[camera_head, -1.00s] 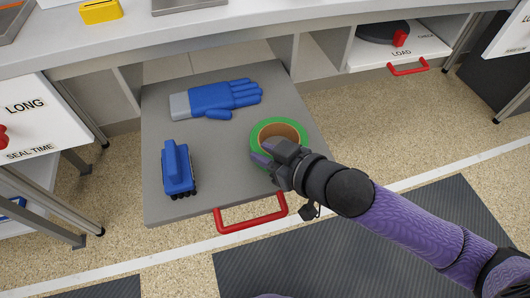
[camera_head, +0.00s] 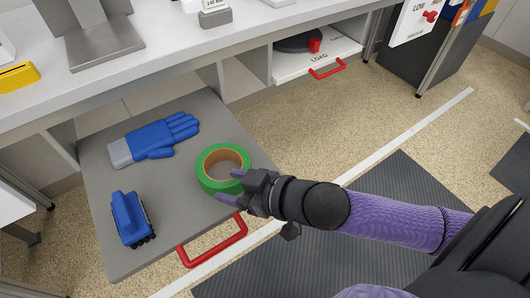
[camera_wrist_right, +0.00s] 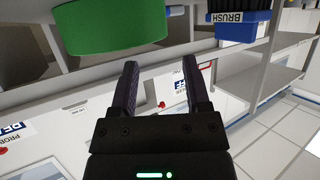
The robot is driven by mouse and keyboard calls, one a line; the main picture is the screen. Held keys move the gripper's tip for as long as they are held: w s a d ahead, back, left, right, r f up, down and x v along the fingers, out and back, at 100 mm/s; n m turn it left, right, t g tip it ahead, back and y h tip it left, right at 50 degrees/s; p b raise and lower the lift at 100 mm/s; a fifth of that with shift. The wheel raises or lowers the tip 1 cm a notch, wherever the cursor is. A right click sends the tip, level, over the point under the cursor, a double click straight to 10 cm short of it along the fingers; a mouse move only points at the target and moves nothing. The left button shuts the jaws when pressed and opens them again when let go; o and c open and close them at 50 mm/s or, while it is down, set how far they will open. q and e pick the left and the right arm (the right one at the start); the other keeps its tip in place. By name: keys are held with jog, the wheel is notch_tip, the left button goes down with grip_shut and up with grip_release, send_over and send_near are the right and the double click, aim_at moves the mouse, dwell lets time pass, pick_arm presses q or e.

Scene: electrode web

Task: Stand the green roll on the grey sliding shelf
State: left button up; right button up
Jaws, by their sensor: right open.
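The green roll (camera_head: 207,184), with a brown core, sits on the grey sliding shelf (camera_head: 185,215) near its right edge, its open hole facing up. My right gripper (camera_head: 232,187) is open, with its fingertips beside the roll's near right side. In the right wrist view the roll (camera_wrist_right: 110,28) shows at the top, beyond the two spread fingers (camera_wrist_right: 160,80), and nothing is between them. Whether a fingertip touches the roll I cannot tell. My left gripper is out of view.
A blue glove (camera_head: 155,140) lies at the back of the shelf. A blue brush-like block (camera_head: 130,218) is at its front left. A red handle (camera_head: 213,240) juts from the front edge. The middle of the shelf is clear. A white bench runs behind.

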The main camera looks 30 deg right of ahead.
jog(key=p+v, duration=0.3)
jog(key=v, duration=0.3)
jog(key=s+d+f+m+g+h, duration=0.15)
jog(key=d+f+h, duration=0.25)
jog(key=d+f, duration=0.5)
jog(key=s+d+f+m+g+h, duration=0.1)
jog(key=s+d+f+g+h, duration=0.1)
jog(key=s+f, duration=0.5)
jog(key=s+d+f+m+g+h, duration=0.1)
jog(key=s+d+f+g+h, duration=0.2)
jog(key=f, duration=0.7)
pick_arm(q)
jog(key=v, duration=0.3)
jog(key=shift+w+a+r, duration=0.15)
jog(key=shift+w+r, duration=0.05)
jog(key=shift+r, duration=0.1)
pick_arm(e)
jog(key=s+a+f+g, duration=0.3)
jog(key=s+f, duration=0.1)
jog(key=s, duration=0.8)
jog(key=s+a+f+g, duration=0.3)
jog(key=s+f, duration=0.1)
jog(key=s, duration=0.8)
jog(key=shift+s+a+f+g+y, duration=0.15)
jog(key=shift+a+f+g+y, duration=0.05)
jog(key=shift+g+y, duration=0.2)
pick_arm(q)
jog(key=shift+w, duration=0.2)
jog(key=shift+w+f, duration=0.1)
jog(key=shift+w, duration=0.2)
